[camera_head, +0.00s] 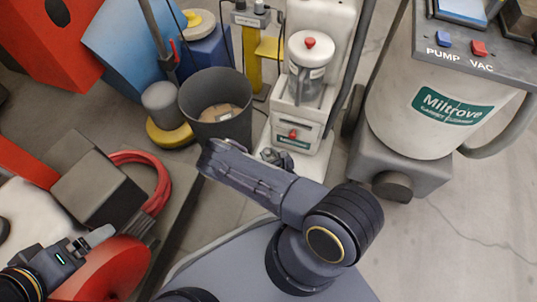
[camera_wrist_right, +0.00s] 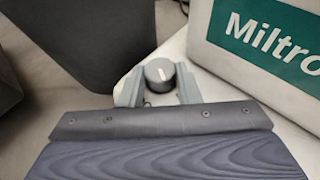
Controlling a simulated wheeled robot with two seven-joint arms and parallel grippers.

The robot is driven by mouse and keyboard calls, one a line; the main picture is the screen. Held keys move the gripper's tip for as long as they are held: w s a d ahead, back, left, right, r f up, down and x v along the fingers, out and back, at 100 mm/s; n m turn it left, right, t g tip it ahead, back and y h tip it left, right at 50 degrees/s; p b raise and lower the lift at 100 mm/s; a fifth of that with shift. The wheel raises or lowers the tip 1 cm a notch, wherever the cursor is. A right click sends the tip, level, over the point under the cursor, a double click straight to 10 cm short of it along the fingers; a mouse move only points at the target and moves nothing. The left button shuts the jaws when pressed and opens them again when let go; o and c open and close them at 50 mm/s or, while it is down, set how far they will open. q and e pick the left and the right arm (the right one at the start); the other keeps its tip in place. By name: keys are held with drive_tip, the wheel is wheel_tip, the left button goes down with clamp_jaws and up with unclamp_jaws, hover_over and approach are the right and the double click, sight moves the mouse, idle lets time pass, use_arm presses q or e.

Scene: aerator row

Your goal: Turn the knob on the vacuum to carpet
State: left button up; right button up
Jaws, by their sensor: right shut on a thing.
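The white upright vacuum (camera_head: 288,123) with a green Miltrove label stands at the top centre of the head view; part of its white body with the label (camera_wrist_right: 270,38) also shows in the right wrist view. A small round grey knob (camera_wrist_right: 159,71) with a white pointer line is low beside that body. The line points roughly up in the wrist picture. My right gripper (camera_wrist_right: 158,88) is shut on the knob, one finger on each side. In the head view this gripper (camera_head: 277,156) is at the vacuum's foot, with the knob mostly hidden. My left gripper (camera_head: 98,238) is at the lower left, its jaws unclear.
A dark bin (camera_head: 217,128) stands just left of the vacuum. A larger grey Miltrove machine (camera_head: 415,110) with PUMP and VAC switches stands at the right. A red hose coil (camera_head: 155,180) and red machine parts are at the left. The floor (camera_head: 465,240) at the lower right is clear.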

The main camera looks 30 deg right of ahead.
idle(0.5)
drive_tip(key=o, duration=1)
drive_tip(key=shift+r, duration=0.1)
drive_tip(key=p+v, duration=0.2)
drive_tip(key=v, duration=0.5)
drive_tip(key=shift+s+r, duration=0.1)
drive_tip(key=shift+s, duration=0.3)
